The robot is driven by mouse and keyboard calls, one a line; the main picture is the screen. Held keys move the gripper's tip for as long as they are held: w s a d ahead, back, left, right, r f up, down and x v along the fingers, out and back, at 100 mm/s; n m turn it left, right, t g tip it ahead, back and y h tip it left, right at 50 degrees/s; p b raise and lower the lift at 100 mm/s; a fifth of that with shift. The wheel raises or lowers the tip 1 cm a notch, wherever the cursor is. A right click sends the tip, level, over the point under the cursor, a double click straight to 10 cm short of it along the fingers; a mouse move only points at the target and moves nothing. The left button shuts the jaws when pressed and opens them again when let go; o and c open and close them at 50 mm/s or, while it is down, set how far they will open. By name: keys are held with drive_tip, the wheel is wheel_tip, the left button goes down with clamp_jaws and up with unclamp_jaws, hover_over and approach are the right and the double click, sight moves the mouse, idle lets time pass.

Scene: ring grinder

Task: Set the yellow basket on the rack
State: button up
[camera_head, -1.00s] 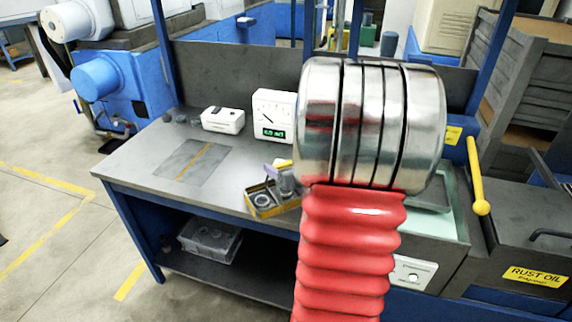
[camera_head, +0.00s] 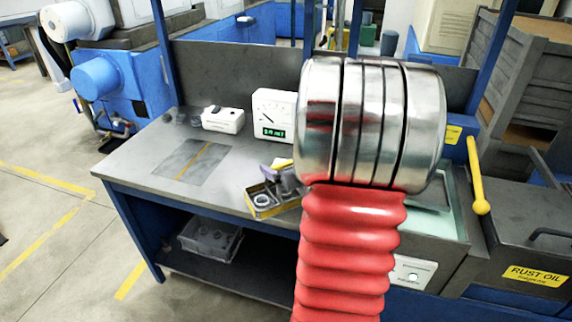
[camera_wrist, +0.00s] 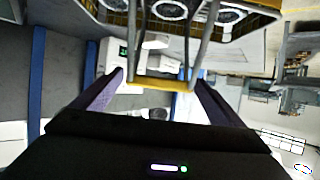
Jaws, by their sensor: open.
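The yellow basket (camera_head: 262,211) stands on the grey workbench, left of my arm, with metal rings in it. In the wrist view the basket (camera_wrist: 252,22) is at the top, with several rings and grey uprights leading to a yellow handle bar (camera_wrist: 160,86). My gripper (camera_wrist: 162,92) is open, with one purple finger on each side of the handle bar; whether either touches it I cannot tell. In the head view my arm hides most of the gripper and part of the basket's right side. I cannot pick out the rack with certainty.
A white gauge box with a green display (camera_head: 274,117) and a small white device (camera_head: 223,119) stand behind the basket. A pale green basin (camera_head: 452,215) and a yellow lever (camera_head: 477,178) are at the right. A grey bin (camera_head: 211,238) sits below.

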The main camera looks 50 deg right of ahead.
drive_tip(key=v, duration=1.2)
drive_tip(key=shift+c, duration=0.5)
